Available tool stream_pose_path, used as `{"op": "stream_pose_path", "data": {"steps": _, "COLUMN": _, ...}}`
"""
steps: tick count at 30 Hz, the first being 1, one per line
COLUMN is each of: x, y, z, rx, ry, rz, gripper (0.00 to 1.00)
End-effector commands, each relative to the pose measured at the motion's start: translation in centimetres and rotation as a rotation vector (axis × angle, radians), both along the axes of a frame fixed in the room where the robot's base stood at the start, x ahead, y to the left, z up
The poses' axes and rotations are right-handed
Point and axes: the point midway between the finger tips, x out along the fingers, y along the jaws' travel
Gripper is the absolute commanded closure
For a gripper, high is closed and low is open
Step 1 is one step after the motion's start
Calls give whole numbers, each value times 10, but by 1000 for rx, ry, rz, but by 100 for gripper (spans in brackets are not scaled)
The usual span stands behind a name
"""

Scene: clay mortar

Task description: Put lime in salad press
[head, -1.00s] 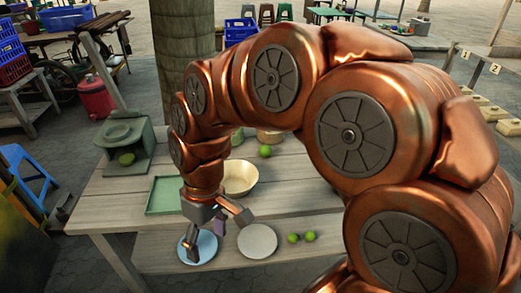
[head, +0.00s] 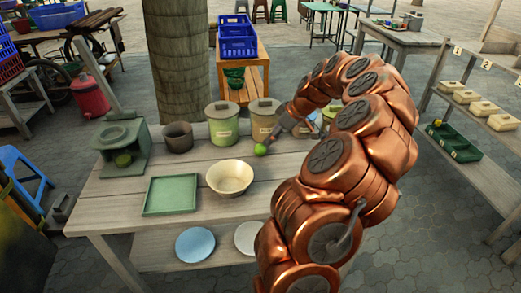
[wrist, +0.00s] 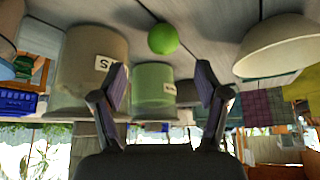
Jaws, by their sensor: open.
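A green lime (head: 261,150) rests on the wooden table near the canisters. It also shows in the wrist view (wrist: 162,39), roughly in line with the gap between my fingers and beyond their tips. My gripper (head: 275,136) is just up and right of this lime in the head view; its fingers (wrist: 161,78) are spread and empty. A green box-like stand (head: 136,147), which looks like the salad press, stands at the table's left end.
Green canisters (head: 222,126) and a dark pot (head: 177,137) line the back edge. A cream bowl (head: 229,179) and green tray (head: 171,196) are mid-table.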

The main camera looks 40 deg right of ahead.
Motion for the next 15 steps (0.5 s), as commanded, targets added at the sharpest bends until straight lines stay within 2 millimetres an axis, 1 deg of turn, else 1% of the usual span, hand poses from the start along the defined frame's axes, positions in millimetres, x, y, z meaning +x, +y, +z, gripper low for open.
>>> {"op": "stream_pose_path", "data": {"steps": 1, "x": -1, "y": -3, "z": -3, "rx": -1, "ry": -1, "rz": -3, "gripper": 26}}
{"op": "stream_pose_path", "data": {"steps": 3, "x": 1, "y": -3, "z": -8, "rx": -2, "ry": -1, "rz": -2, "gripper": 26}}
{"op": "stream_pose_path", "data": {"steps": 7, "x": 8, "y": 0, "z": -18, "rx": -3, "ry": 0, "rz": -2, "gripper": 26}}
{"op": "stream_pose_path", "data": {"steps": 11, "x": 12, "y": 2, "z": -25, "rx": -5, "ry": -2, "rz": -3, "gripper": 26}}
{"op": "stream_pose_path", "data": {"steps": 15, "x": 17, "y": 8, "z": -34, "rx": -1, "ry": 2, "rz": -1, "gripper": 26}}
